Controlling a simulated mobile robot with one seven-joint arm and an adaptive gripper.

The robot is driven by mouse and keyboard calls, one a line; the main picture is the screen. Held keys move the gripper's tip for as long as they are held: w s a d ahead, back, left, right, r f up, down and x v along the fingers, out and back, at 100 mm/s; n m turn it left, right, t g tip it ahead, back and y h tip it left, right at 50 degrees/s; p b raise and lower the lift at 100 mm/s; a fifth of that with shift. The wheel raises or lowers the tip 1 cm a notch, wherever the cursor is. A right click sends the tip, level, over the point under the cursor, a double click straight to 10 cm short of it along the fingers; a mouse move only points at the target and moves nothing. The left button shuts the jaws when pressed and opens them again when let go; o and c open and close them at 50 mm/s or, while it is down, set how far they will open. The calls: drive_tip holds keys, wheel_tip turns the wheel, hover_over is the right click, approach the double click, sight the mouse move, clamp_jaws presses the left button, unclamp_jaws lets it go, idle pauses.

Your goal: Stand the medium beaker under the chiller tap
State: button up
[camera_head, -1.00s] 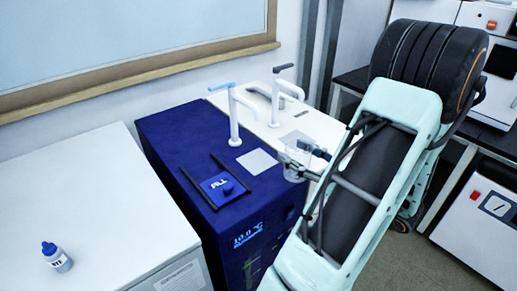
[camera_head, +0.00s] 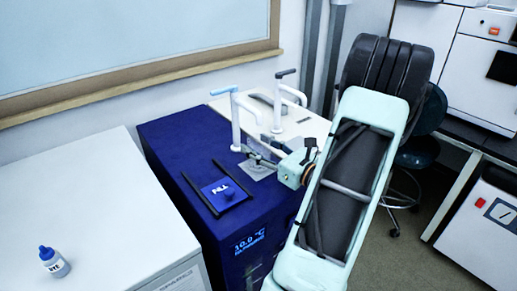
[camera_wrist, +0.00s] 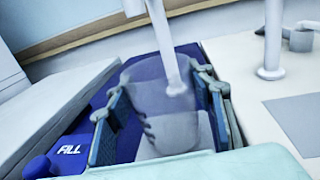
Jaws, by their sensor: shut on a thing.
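The medium beaker (camera_wrist: 160,112) is clear and sits between the two fingers of my gripper (camera_wrist: 166,98) in the wrist view. My gripper (camera_head: 264,150) is shut on it, and in the head view the beaker is hard to make out. The chiller (camera_head: 180,140) is a dark blue cabinet with a lit temperature display. Its white tap (camera_head: 235,120) has a blue handle and stands just behind my gripper. In the wrist view the tap column (camera_wrist: 162,40) lines up with the beaker, and its foot shows through the clear wall. I cannot tell whether the beaker touches the pale square pad (camera_head: 259,170).
A blue FILL plate (camera_head: 224,194) with a knob lies between two black rails on the chiller top. A white cabinet with a dark-handled tap (camera_head: 279,100) adjoins at the right. A white bench (camera_head: 90,200) with a small blue-capped bottle (camera_head: 54,262) stands left.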

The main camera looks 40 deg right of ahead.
drive_tip(key=shift+f, duration=0.3)
drive_tip(key=o, duration=1.2)
drive_tip(key=shift+r, duration=0.2)
drive_tip(key=s, duration=1.2)
drive_tip(key=shift+f+p, duration=0.1)
drive_tip(key=shift+p, duration=0.25)
